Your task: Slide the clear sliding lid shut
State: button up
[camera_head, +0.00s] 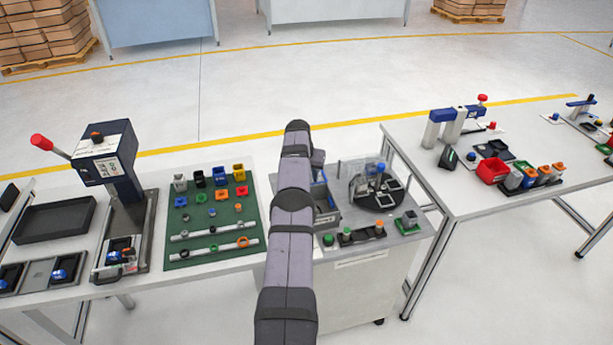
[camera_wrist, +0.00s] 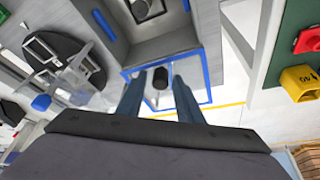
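The clear lid (camera_wrist: 147,98) has a blue edge and a black knob (camera_wrist: 160,76). In the wrist view it sticks out past the near side of a grey box (camera_wrist: 165,42), whose inside is uncovered. A dark part (camera_wrist: 140,9) shows inside the box. My gripper (camera_wrist: 159,80) is open, with one blue-grey finger on each side of the knob and a visible gap to it. Whether the fingertips reach down to the knob's height I cannot tell. In the head view the box (camera_head: 327,217) is partly behind my arm, and the gripper and lid are hidden.
A black turntable (camera_head: 377,201) with clear fixtures stands right of the box. Small parts on a black strip (camera_head: 361,235) lie in front. A green board (camera_head: 213,246) with coloured blocks lies on the table to the left.

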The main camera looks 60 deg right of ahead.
jog(key=shift+c, duration=0.6)
jog(key=c, duration=0.5)
jog(key=shift+o, duration=0.2)
jog(key=shift+s, duration=0.1)
